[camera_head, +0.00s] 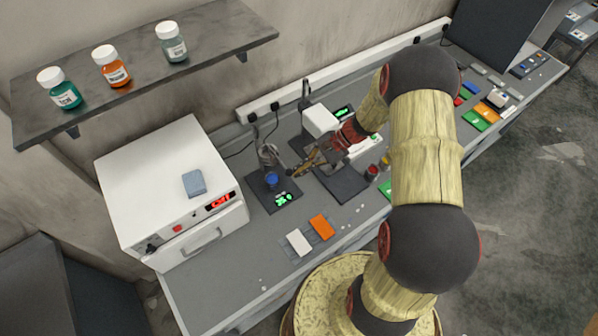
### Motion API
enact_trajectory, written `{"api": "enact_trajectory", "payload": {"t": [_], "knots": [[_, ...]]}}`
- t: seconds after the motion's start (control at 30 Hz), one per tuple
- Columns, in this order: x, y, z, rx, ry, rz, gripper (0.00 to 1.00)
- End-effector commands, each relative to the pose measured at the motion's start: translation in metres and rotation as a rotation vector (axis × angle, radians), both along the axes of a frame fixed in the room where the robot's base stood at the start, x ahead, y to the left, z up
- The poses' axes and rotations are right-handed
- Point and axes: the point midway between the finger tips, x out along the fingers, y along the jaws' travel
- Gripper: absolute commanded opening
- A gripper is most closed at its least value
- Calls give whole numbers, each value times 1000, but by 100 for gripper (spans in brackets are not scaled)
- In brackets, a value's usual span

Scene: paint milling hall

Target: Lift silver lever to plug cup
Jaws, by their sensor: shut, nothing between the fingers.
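A small device with a dark base (256,195) and a green lit display stands on the bench right of the white oven. A silver metal lever part (267,154) rises at its back. A small blue cup-like piece (271,179) sits on the base just below it; I take it for the plug cup, but it is too small to be sure. My gripper (296,172) is shut and empty, just right of the lever and blue piece. Whether its tips touch the lever cannot be told. The lever's exact shape is too small to make out.
A white oven (165,185) with a grey-blue block on top stands left. A second device with a white head (320,120) and dark base is behind my gripper. Orange (322,227) and white (298,243) blocks lie in front. A shelf (215,50) with bottles hangs above.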

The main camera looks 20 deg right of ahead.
Motion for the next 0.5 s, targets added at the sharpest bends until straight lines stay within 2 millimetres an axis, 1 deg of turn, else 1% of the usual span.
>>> {"api": "enact_trajectory", "payload": {"t": [0.17,0.5], "knots": [[1,0,2,-1,-2,0,0],[1,0,17,1,-2,1,0]]}}
